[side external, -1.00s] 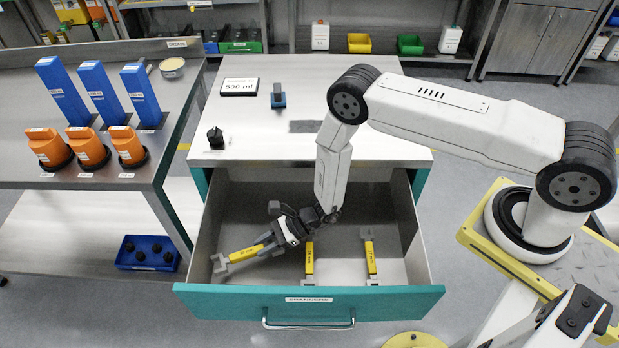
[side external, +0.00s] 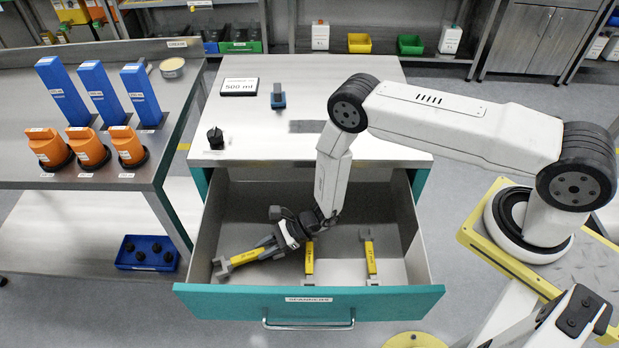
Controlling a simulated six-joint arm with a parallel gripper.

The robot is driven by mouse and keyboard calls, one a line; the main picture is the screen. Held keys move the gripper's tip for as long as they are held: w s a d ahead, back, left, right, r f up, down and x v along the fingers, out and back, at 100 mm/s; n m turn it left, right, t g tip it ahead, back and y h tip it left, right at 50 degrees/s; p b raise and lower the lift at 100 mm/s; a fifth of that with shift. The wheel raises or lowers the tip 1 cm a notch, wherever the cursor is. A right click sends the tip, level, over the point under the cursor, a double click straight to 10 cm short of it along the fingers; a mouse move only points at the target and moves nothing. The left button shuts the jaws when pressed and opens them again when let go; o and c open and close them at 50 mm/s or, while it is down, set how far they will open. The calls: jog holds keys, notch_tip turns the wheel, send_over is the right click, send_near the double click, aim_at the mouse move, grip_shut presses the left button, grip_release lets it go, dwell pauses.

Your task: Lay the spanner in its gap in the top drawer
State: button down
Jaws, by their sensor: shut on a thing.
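The top drawer (side external: 340,294) is pulled open, with a teal front labelled for spanners. Inside it, my gripper (side external: 267,246) is shut on a yellow-handled spanner (side external: 243,258) at the left side of the drawer. The held spanner lies slantwise in the picture, its grey open end toward the lower left. Its other end is hidden in the jaws. I cannot tell whether it touches the drawer floor. Two other yellow spanners stand lengthwise in the drawer: a middle spanner (side external: 309,264), partly behind my gripper, and a right spanner (side external: 370,257). The gap itself is not clearly visible.
The left bench (side external: 110,200) holds blue blocks and orange parts. The drawer's left wall (side external: 207,225) is close to the held spanner.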

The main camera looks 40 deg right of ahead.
jog(key=shift+f, duration=0.4)
jog(key=shift+c, duration=2)
grip_release()
jog(key=shift+d, duration=0.1)
jog(key=shift+v, duration=3.85)
